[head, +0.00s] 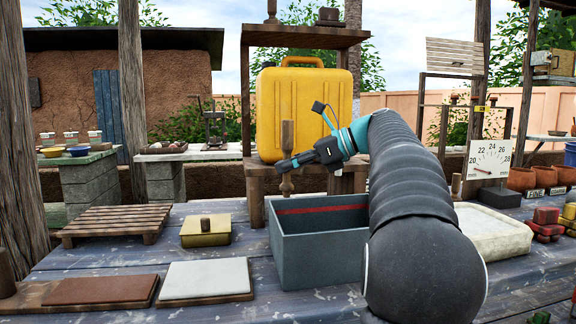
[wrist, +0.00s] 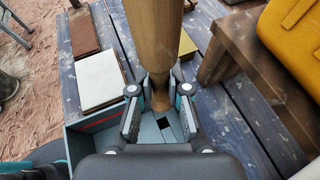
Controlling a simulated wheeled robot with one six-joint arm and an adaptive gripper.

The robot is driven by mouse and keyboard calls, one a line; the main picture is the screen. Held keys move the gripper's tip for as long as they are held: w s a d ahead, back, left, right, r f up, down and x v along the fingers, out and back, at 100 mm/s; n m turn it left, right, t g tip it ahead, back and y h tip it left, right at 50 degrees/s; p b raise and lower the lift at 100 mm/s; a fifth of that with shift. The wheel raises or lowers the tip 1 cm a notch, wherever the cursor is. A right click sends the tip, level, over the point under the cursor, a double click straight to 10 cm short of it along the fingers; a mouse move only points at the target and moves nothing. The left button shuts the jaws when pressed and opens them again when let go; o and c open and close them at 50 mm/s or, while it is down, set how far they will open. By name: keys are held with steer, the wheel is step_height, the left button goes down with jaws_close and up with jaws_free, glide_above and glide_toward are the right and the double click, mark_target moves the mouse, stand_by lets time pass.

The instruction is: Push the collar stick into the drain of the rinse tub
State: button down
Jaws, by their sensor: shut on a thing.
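The collar stick (head: 287,136) is a turned wooden stick, upright in my gripper (head: 284,164), which is shut on it. Its lower end flares below the fingers and hangs above the grey rinse tub (head: 325,262), near its back left part. In the wrist view, the stick (wrist: 155,35) runs between the fingertips of my gripper (wrist: 161,84). Its flared lower end shows just over the pale tub floor. Dark squarish patches (wrist: 164,124) on the tub floor lie close below it; I cannot tell exactly which is the drain. The head view hides the tub floor.
A yellow case (head: 302,108) stands on a wooden stand behind the tub. A small yellow box (head: 206,232), a white slab (head: 206,278) and a brown slab (head: 102,290) lie left of the tub. A pale basin (head: 490,235) sits to the right. A slatted pallet (head: 117,221) lies at left.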

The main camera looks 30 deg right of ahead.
mark_target(289, 194)
steer(key=shift+f+b, duration=3.45)
steer(key=shift+b, duration=0.55)
steer(key=shift+f+b, duration=0.5)
steer(key=shift+f, duration=0.8)
steer(key=shift+s+d+p, duration=0.15)
steer(key=shift+d+p, duration=0.05)
steer(key=shift+p, duration=0.4)
steer(key=shift+f+b, duration=0.6)
steer(key=shift+f, duration=0.95)
steer(key=c, duration=1.1)
jaws_free()
steer(key=shift+o, duration=0.2)
steer(key=v, duration=1.2)
